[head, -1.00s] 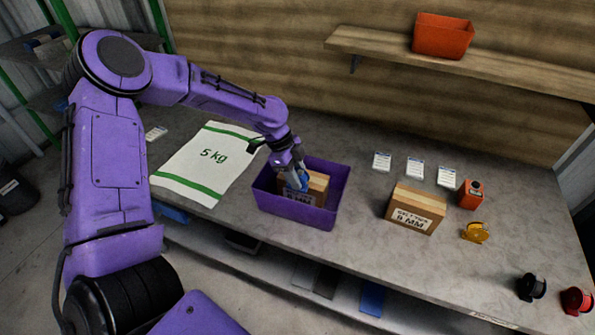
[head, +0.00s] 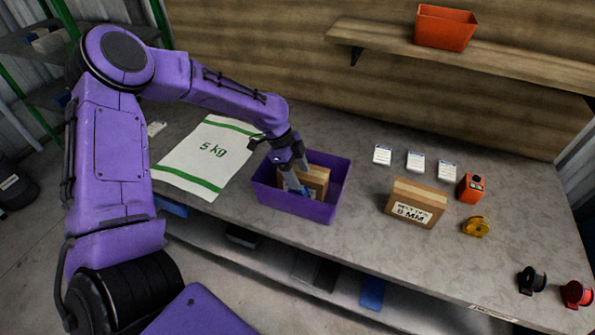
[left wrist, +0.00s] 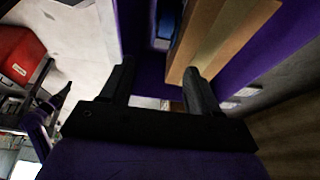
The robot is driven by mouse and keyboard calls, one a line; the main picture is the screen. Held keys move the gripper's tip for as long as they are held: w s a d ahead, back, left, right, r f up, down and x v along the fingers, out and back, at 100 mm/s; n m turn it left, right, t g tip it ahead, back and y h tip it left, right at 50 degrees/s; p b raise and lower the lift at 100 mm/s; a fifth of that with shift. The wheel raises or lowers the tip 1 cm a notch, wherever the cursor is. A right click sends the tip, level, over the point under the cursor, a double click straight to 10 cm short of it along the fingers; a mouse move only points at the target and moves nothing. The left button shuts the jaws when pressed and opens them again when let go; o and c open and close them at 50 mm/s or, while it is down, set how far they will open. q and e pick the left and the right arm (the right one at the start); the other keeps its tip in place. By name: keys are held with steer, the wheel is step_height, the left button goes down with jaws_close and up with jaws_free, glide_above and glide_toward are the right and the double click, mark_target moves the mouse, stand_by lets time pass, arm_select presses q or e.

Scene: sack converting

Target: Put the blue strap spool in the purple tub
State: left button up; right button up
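The purple tub (head: 318,211) stands on the grey bench, left of its middle. The blue strap spool (head: 294,186) is inside the tub, beside a cardboard box (head: 316,178) and partly hidden by the front wall. My left gripper (head: 295,170) is over the tub, just above the spool. In the left wrist view the fingers of this gripper (left wrist: 157,78) are spread with nothing between them. The blue spool (left wrist: 165,24) shows ahead of them, next to the box (left wrist: 225,42). My right gripper is not in view.
A white 5 kg sack (head: 195,170) lies left of the tub. Right of it are another carton (head: 416,204), white cards, an orange device (head: 471,187), and yellow (head: 475,226), black (head: 531,281) and red (head: 577,294) spools. An orange bin (head: 444,27) sits on the shelf.

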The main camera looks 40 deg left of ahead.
arm_select(q)
steer(key=shift+r, duration=0.3)
steer(key=b+v, duration=0.1)
steer(key=v, duration=1.1)
steer(key=shift+r+b, duration=0.3)
steer(key=shift+b, duration=0.05)
